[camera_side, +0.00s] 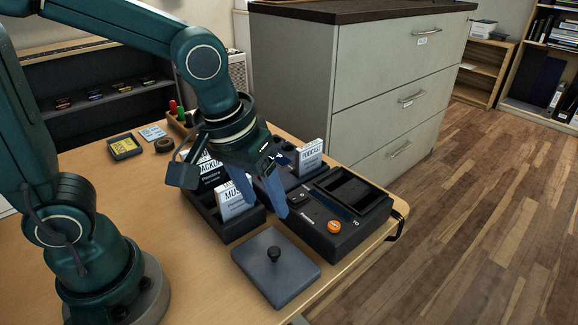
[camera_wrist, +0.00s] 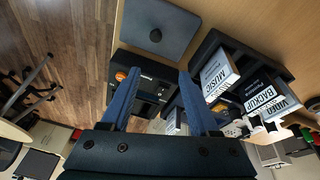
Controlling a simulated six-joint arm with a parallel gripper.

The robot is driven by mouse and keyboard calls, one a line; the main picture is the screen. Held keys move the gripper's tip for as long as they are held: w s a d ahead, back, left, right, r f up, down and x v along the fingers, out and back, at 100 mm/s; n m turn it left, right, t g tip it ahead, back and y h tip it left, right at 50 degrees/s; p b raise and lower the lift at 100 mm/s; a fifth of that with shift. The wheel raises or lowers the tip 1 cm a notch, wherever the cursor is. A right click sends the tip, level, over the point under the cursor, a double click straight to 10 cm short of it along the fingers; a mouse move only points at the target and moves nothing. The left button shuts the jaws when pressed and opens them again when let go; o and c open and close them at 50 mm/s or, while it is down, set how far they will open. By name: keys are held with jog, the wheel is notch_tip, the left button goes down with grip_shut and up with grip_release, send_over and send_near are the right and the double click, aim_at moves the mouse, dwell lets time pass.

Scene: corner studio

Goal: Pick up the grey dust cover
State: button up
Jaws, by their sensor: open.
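The grey dust cover (camera_side: 288,277) is a flat square plate with a small black knob in its middle. It lies flat on the wooden table near the front edge, in front of the black device. In the wrist view the cover (camera_wrist: 178,30) shows at the top, beyond the fingertips. My gripper (camera_side: 263,200) is open and empty, its blue fingers pointing down. It is above and behind the cover, over the card holder and the device's left side, and apart from the cover. In the wrist view the spread fingers of my gripper (camera_wrist: 160,74) have nothing between them.
A black device (camera_side: 318,233) with an orange knob stands right behind the cover. A black holder (camera_side: 238,226) with upright labelled cards, one reading MUSIC, stands left of it. A PODCAST card (camera_side: 311,157) stands farther back. The table left of the cover is clear.

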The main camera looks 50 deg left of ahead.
aim_at(274, 251)
jog(key=shift+m+g, duration=0.4)
jog(key=shift+g, duration=0.4)
jog(key=f, duration=0.1)
jog(key=d+f, duration=0.2)
jog(key=f, duration=0.1)
jog(key=shift+s, duration=0.1)
jog(key=shift+s+f, duration=0.15)
jog(key=shift+f, duration=0.15)
jog(key=shift+w+f, duration=0.15)
jog(key=shift+f, duration=1.1)
jog(key=shift+w+f, duration=0.1)
jog(key=shift+f, duration=1.1)
grip_shut()
